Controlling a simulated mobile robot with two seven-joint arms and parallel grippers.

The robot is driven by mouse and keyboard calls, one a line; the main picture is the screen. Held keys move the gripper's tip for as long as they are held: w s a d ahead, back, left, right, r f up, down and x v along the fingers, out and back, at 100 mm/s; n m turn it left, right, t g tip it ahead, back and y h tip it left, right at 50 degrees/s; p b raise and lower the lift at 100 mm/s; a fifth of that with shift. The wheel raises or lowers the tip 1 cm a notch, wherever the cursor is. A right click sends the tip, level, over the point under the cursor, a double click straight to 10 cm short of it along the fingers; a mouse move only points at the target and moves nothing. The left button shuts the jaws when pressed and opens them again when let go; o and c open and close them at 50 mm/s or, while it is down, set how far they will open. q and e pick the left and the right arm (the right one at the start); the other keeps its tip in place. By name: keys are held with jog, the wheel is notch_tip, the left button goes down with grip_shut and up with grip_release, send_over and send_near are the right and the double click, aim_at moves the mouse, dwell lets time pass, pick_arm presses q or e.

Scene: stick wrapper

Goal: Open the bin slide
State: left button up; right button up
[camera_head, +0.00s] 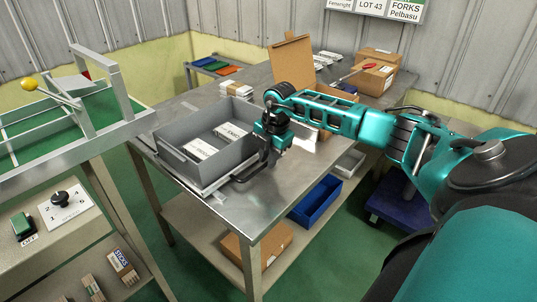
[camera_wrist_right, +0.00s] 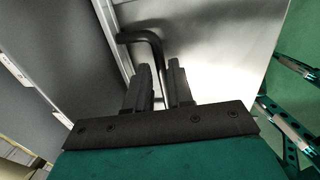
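The bin slide is a grey open-topped bin (camera_head: 176,158) on the metal table, with white labelled packs inside. A bent black handle (camera_head: 243,177) sits at its near right side. In the right wrist view the handle (camera_wrist_right: 148,38) runs from the bin's pale edge and bends down between my fingers. My right gripper (camera_head: 268,156) is low over the table at the handle. Its two dark fingers show in the wrist view (camera_wrist_right: 160,75), one on each side of the bar. Whether they press on it is unclear. My left gripper is out of view.
An open cardboard box (camera_head: 291,58) and closed cartons (camera_head: 376,78) stand at the back of the metal table (camera_head: 290,190). A blue tray (camera_head: 317,201) is on the lower shelf. A green-topped frame (camera_head: 60,125) stands at left. The tabletop right of the bin is clear.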

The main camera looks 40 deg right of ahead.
jog(key=shift+o, duration=1.3)
jog(key=shift+r, duration=0.1)
notch_tip(320, 180, up, 12)
jog(key=s+p, duration=0.1)
jog(key=s, duration=0.1)
jog(key=shift+s+d+r, duration=0.15)
jog(key=shift+s+r, duration=0.05)
jog(key=shift+r, duration=0.05)
